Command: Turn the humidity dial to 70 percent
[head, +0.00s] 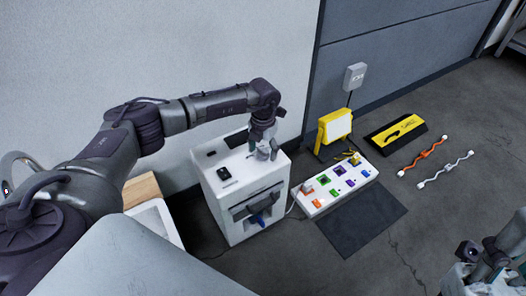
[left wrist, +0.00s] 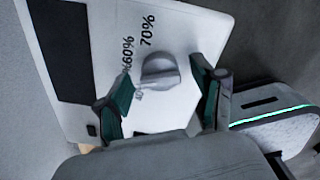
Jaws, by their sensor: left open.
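The humidity dial (left wrist: 160,72) is a grey round knob with a raised grip bar on the white top of the machine. Printed marks "60%" and "70%" show beside it in the left wrist view, and another mark is partly hidden by the dial. My left gripper (left wrist: 165,100) is open, with its two green-padded fingers on either side of the dial; I cannot tell whether they touch it. In the head view my left gripper (head: 263,140) is over the right part of the white machine (head: 222,200) and hides most of the dial. My right gripper (head: 490,262) is at the lower right, away from the machine.

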